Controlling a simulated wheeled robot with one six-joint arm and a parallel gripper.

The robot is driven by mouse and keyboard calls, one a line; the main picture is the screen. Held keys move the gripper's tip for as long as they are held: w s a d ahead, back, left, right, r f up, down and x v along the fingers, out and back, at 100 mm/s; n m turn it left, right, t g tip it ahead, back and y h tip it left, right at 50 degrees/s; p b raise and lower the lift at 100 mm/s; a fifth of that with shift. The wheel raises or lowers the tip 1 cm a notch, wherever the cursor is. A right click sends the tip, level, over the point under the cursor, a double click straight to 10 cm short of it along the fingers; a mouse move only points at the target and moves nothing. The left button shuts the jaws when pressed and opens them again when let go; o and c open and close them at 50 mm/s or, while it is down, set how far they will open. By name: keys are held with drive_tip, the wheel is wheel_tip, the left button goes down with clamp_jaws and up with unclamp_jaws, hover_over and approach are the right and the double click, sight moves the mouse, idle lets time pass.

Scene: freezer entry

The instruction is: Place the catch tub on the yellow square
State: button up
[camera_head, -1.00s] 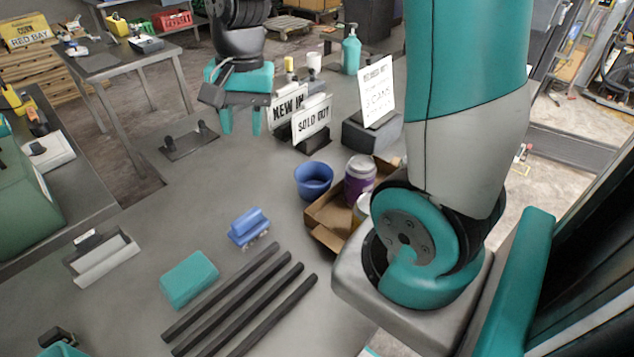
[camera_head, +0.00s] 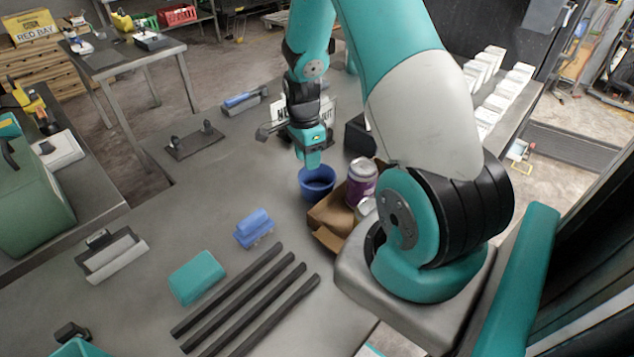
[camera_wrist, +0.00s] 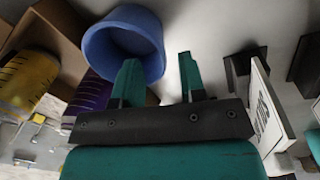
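The catch tub appears to be the round blue tub (camera_head: 318,187), standing upright on the grey bench beside a cardboard box. In the wrist view the tub (camera_wrist: 103,47) shows its open mouth. My gripper (camera_head: 312,160) is low at the tub's far side in the head view. In the wrist view my gripper (camera_wrist: 158,58) is open, with the fingers apart. One finger overlaps the tub's mouth and the other is outside its wall. I cannot tell whether either touches it. No yellow square shows in these frames.
The cardboard box (camera_head: 327,214) holds a purple can (camera_head: 361,180). White-faced signs (camera_wrist: 268,108) stand close by my gripper. A blue brush (camera_head: 254,229), a teal sponge (camera_head: 197,277) and dark bars (camera_head: 247,305) lie nearer.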

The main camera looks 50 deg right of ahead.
sight(310, 183)
drive_tip(key=shift+s+a+f+p, duration=0.15)
drive_tip(key=shift+f+p, duration=0.45)
drive_tip(key=shift+f, duration=0.85)
drive_tip(key=shift+s+d+f+p, duration=0.15)
drive_tip(key=shift+f+p, duration=0.4)
drive_tip(key=shift+f, duration=0.9)
drive_tip(key=shift+a, duration=0.1)
clamp_jaws()
